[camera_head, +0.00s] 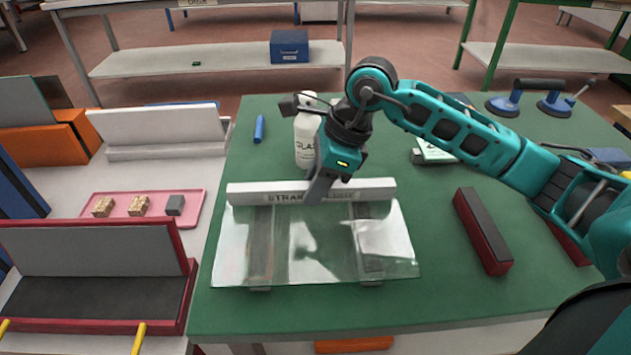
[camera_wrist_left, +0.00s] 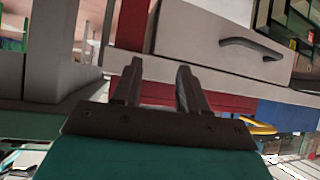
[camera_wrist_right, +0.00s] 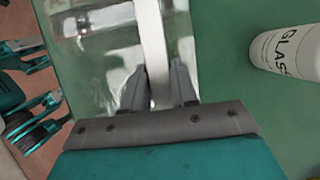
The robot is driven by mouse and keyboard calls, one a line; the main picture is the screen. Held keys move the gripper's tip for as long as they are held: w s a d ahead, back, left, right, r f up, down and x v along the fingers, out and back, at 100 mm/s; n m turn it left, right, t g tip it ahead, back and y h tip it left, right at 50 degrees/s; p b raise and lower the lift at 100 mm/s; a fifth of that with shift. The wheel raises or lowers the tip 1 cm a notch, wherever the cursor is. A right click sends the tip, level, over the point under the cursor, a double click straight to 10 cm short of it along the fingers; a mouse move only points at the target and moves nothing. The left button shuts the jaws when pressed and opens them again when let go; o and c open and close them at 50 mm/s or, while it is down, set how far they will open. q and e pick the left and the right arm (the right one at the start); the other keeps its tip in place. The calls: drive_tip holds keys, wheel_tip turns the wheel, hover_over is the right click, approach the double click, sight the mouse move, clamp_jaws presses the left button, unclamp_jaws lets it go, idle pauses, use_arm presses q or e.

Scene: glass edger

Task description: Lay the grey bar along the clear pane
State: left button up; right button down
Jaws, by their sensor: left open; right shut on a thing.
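The grey bar (camera_head: 240,193), with dark lettering on its front, lies across the far edge of the clear pane (camera_head: 310,262) in the head view. The pane lies flat on two dark strips on the green table. My right gripper (camera_head: 314,196) is shut on the bar near its middle and hides part of it. In the right wrist view the bar (camera_wrist_right: 152,40) runs between the fingers (camera_wrist_right: 160,88), with the glass beside it. I cannot tell whether the bar touches the pane. My left gripper (camera_wrist_left: 157,85) is open and empty in the left wrist view, away from bar and pane.
A white bottle (camera_head: 306,140) stands just behind the bar. A blue marker (camera_head: 259,129) lies on the green table (camera_head: 450,310). A dark red block (camera_head: 483,232) lies right of the pane. A pink tray (camera_head: 190,225) with small blocks sits on the left bench.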

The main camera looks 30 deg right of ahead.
idle(0.4)
drive_tip(key=shift+f+b, duration=0.25)
drive_tip(key=shift+b, duration=0.05)
drive_tip(key=shift+f, duration=0.1)
drive_tip(key=c, duration=0.8)
unclamp_jaws()
drive_tip(key=shift+f, duration=0.1)
drive_tip(key=p+v, duration=0.1)
drive_tip(key=v, duration=1.2)
drive_tip(key=shift+a, duration=0.1)
